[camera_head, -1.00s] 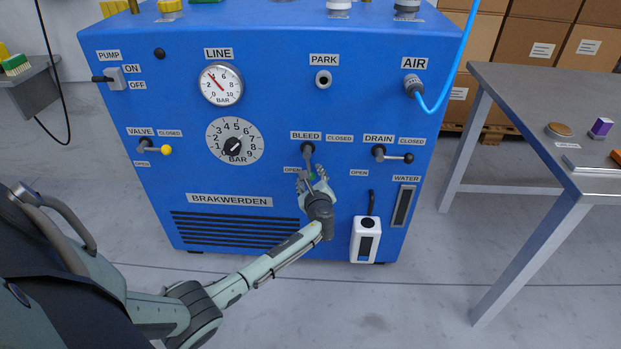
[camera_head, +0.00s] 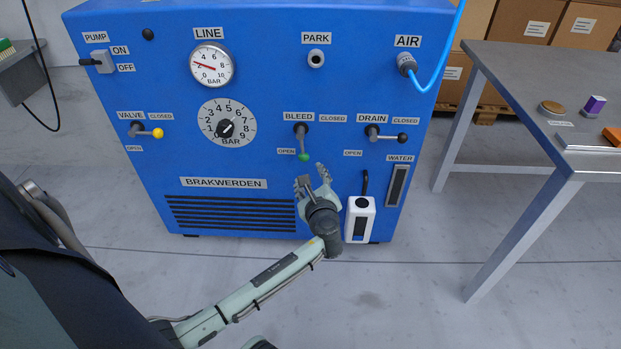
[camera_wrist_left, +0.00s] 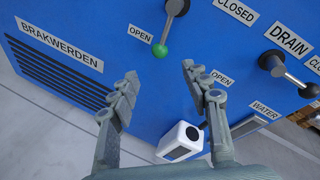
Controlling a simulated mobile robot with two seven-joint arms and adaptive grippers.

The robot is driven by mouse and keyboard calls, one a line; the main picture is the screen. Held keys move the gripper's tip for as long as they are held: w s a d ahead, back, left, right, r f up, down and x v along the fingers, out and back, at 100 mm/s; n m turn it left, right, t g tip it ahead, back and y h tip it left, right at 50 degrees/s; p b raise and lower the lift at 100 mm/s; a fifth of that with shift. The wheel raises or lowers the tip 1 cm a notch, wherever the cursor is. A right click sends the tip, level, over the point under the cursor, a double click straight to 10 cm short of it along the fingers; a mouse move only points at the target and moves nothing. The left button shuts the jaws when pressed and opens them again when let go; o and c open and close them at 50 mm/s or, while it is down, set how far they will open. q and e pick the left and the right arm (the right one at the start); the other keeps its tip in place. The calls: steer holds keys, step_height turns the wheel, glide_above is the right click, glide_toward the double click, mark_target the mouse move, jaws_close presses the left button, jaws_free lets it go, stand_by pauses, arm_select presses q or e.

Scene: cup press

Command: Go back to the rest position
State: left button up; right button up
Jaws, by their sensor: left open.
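My left gripper (camera_head: 313,184) is open and empty in front of the blue machine's lower front, just below the BLEED lever (camera_head: 302,142). That lever has a green knob and points down to OPEN. In the left wrist view both fingers are spread, with the green-knobbed bleed lever (camera_wrist_left: 170,28) beyond their tips and apart from them. A white box with a dark window (camera_wrist_left: 180,142) shows between the fingers, farther off. My right gripper is not in view.
The blue machine (camera_head: 130,60) carries gauges, a yellow-knobbed VALVE lever (camera_head: 145,131) and a black-knobbed DRAIN lever (camera_head: 387,135), both horizontal. A grey table (camera_head: 500,75) stands at right. Cardboard boxes (camera_head: 525,35) are behind. Bare floor (camera_head: 400,300) lies in front.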

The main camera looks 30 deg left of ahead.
arm_select(q)
steer(key=shift+s, duration=0.1)
stand_by(0.4)
steer(key=s+d+f+n+g+h, duration=0.2)
steer(key=s+f+n+g+h, duration=0.15)
steer(key=s+f+n, duration=0.7)
steer(key=s+d+f+n+g+h, duration=0.2)
steer(key=s+d+n, duration=0.1)
steer(key=s, duration=0.5)
steer(key=s+d+f+n+g+h, duration=0.2)
steer(key=s+n, duration=0.3)
steer(key=s, duration=0.3)
steer(key=shift+d+f+h, duration=0.55)
steer(key=shift+d+f, duration=0.15)
steer(key=shift+f, duration=0.1)
steer(key=shift+c, duration=0.3)
